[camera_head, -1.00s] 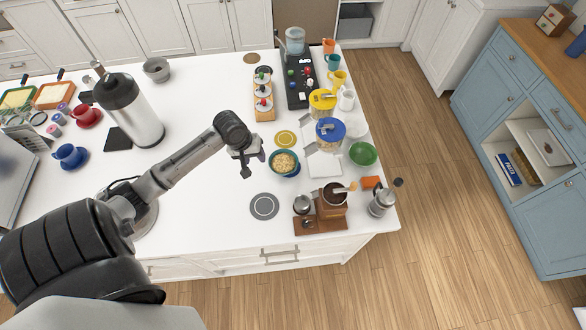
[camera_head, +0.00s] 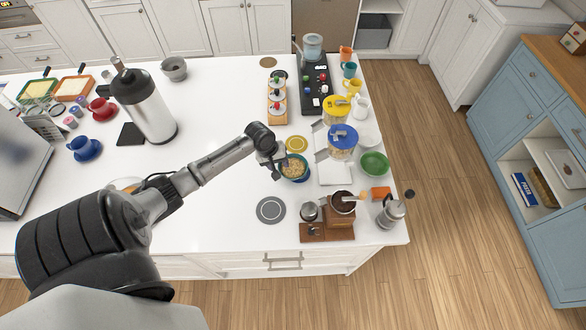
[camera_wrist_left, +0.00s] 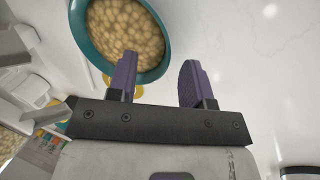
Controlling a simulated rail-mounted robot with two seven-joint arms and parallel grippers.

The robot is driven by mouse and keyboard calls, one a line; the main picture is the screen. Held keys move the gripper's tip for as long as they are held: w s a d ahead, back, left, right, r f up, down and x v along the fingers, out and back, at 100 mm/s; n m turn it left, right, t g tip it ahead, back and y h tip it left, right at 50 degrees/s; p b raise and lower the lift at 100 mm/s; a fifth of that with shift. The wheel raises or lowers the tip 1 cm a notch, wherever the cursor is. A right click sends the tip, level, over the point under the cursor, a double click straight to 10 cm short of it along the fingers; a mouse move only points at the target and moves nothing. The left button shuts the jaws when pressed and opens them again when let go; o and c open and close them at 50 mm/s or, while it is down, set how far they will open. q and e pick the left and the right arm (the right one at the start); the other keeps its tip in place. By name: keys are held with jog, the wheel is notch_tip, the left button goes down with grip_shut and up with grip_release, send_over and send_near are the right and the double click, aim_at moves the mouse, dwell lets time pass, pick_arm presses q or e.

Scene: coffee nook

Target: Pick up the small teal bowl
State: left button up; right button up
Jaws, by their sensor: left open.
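The small teal bowl (camera_head: 297,180) stands on the white counter, filled with pale round pieces. In the left wrist view the teal bowl (camera_wrist_left: 88,48) is at the upper left, partly cut off by the top edge. My left gripper (camera_head: 277,173) is open and empty at the bowl's left side. In the left wrist view, one finger of the left gripper (camera_wrist_left: 159,64) overlaps the bowl's rim and contents, and the other lies outside it over bare counter. I cannot tell the fingers' height over the rim. My right gripper is not in view.
A blue-lidded jar (camera_head: 342,143) and a green bowl (camera_head: 374,164) stand to the right. A yellow disc (camera_head: 296,144) lies behind.

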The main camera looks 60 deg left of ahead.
aim_at(281, 168)
pick_arm(q)
jog(key=shift+x, duration=1.9)
jog(key=shift+s+d, duration=0.1)
jog(key=shift+d, duration=0.05)
grip_shut()
